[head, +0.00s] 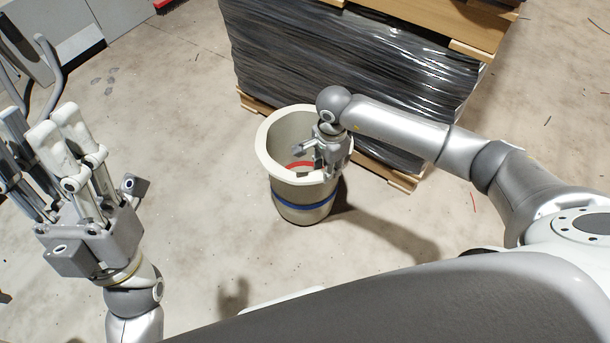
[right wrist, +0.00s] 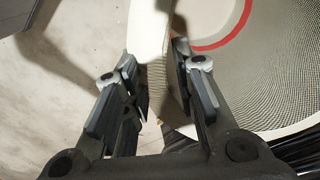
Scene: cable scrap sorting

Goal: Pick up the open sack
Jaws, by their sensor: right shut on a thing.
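The open sack (head: 266,150) stands upright on the floor near the middle of the head view. It is a round pale container with a thick cream rolled rim, a blue band around its outside and a red ring inside. My right gripper (head: 318,160) is at the right part of its rim. In the right wrist view the fingers are on either side of the sack's wall (right wrist: 285,60), shut on it. Part of the rim is hidden behind my gripper in the head view. My left gripper (head: 57,122) is raised at the left, empty, with its fingers apart, well away from the sack.
A wooden pallet stack wrapped in dark film (head: 350,75) stands close behind the sack. A grey cabinet (head: 60,30) and a red brush (head: 168,5) are at the upper left. The concrete floor left of the sack is mostly clear, with small scraps at the right.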

